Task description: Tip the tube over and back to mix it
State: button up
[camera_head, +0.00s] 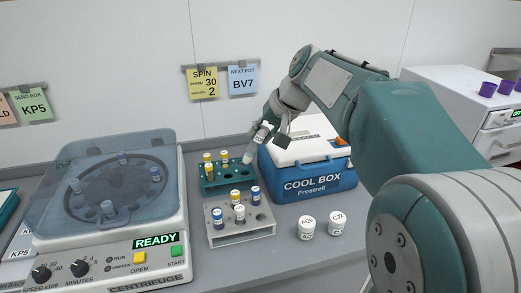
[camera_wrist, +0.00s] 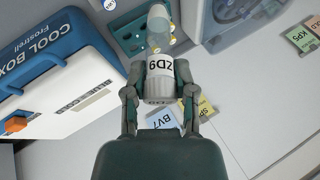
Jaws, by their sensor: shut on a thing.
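My gripper (camera_head: 268,128) is shut on a tube (camera_head: 250,154), with one finger on each side of it. In the wrist view, the tube (camera_wrist: 159,66) has a white part marked ZD9 between the fingers and a clear, rounded end pointing away from my gripper (camera_wrist: 160,82). In the head view the tube is tilted, its clear end pointing down and left. It is near the right end of the green rack (camera_head: 208,185); I cannot tell whether it touches the rack. The tube's contents are not clear.
A grey rack (camera_head: 243,237) with several capped tubes stands in front of the green one. A centrifuge (camera_head: 165,240) reading READY, its lid down, is at left. The blue cool box (camera_head: 330,182) is close right of my gripper. Two white pots (camera_head: 307,228) (camera_head: 337,224) stand before it.

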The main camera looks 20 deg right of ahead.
jog(key=n+h, duration=0.1)
jog(key=h, duration=0.4)
dwell(0.4)
jog(key=y, duration=0.2)
jog(key=shift+d+y, duration=0.1)
jog(key=shift+y, duration=0.2)
jog(key=y, duration=0.2)
jog(key=m+y, duration=0.1)
jog(key=y, duration=0.1)
jog(key=shift+f+m+y, duration=0.1)
jog(key=shift+m+y, duration=0.2)
jog(key=shift+y, duration=0.1)
jog(key=m+y, duration=0.1)
jog(key=y, duration=0.3)
jog(key=shift+t+y, duration=0.3)
jog(key=shift+t, duration=0.1)
jog(key=m+t+y, duration=0.1)
jog(key=y, duration=0.2)
jog(key=shift+y, duration=0.3)
